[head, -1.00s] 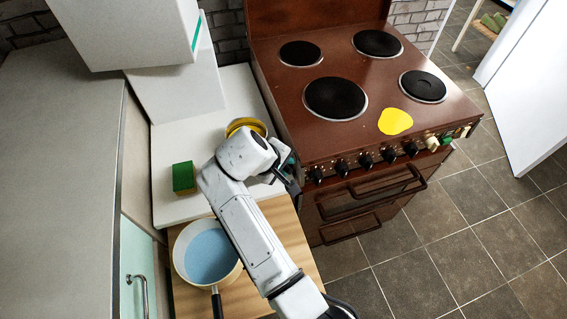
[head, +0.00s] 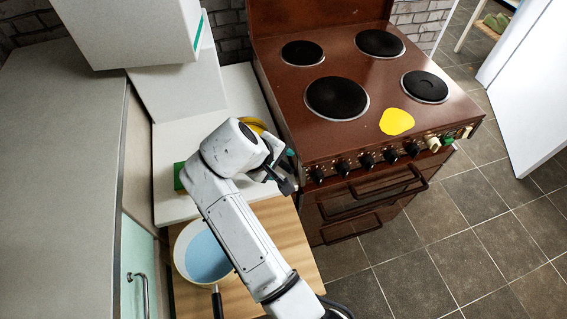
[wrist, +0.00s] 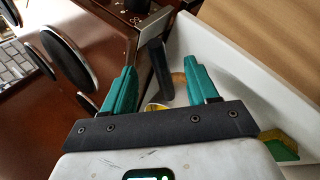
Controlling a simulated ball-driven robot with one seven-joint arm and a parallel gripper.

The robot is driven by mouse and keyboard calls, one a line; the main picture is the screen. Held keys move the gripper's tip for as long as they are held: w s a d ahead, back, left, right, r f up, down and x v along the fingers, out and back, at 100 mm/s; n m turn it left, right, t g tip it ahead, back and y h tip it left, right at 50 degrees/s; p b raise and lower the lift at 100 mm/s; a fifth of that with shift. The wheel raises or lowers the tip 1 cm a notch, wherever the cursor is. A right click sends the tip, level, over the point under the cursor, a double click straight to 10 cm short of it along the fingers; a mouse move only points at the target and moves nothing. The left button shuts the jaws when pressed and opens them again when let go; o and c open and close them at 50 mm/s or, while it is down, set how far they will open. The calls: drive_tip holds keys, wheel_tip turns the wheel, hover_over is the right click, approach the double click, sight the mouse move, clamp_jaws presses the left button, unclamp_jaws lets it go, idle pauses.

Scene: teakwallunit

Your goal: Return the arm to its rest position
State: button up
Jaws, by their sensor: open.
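My arm reaches up from the bottom of the head view, over the counter beside the brown stove. My gripper (head: 284,174) is at its end, near the stove's front left corner. In the wrist view my gripper (wrist: 163,78) has its two teal fingers apart, with nothing held between them. A dark grey bar (wrist: 157,60) shows beyond the fingers; I cannot tell what it belongs to.
The brown stove (head: 325,145) stands to the right, with a yellow patch (head: 396,122) on top. A pan (head: 207,252) sits on the wooden board (head: 279,226). A green sponge (head: 178,178) and yellow dish (head: 254,124) are partly hidden behind my arm.

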drive_tip(key=v, duration=0.6)
drive_tip(key=shift+a, duration=0.25)
drive_tip(key=shift+f, duration=0.1)
drive_tip(key=s+d+f+m+g, duration=0.1)
drive_tip(key=s+d+f, duration=0.25)
drive_tip(key=d, duration=0.25)
drive_tip(key=s+d+f+m+g+y, duration=0.1)
drive_tip(key=s+d+f+m, duration=0.1)
drive_tip(key=d+f, duration=0.35)
drive_tip(key=s+d+f+m, duration=0.1)
drive_tip(key=s+d+f, duration=0.15)
drive_tip(key=d, duration=0.55)
drive_tip(key=s+d+f+m+g+y, duration=0.1)
drive_tip(key=s+d+m, duration=0.2)
drive_tip(key=s, duration=0.8)
drive_tip(key=s+d+f+m+g+y, duration=0.1)
drive_tip(key=s+d+f+m+y, duration=0.1)
drive_tip(key=s+d, duration=0.5)
drive_tip(key=s+m, duration=0.1)
drive_tip(key=s, duration=0.3)
drive_tip(key=shift+d, duration=0.35)
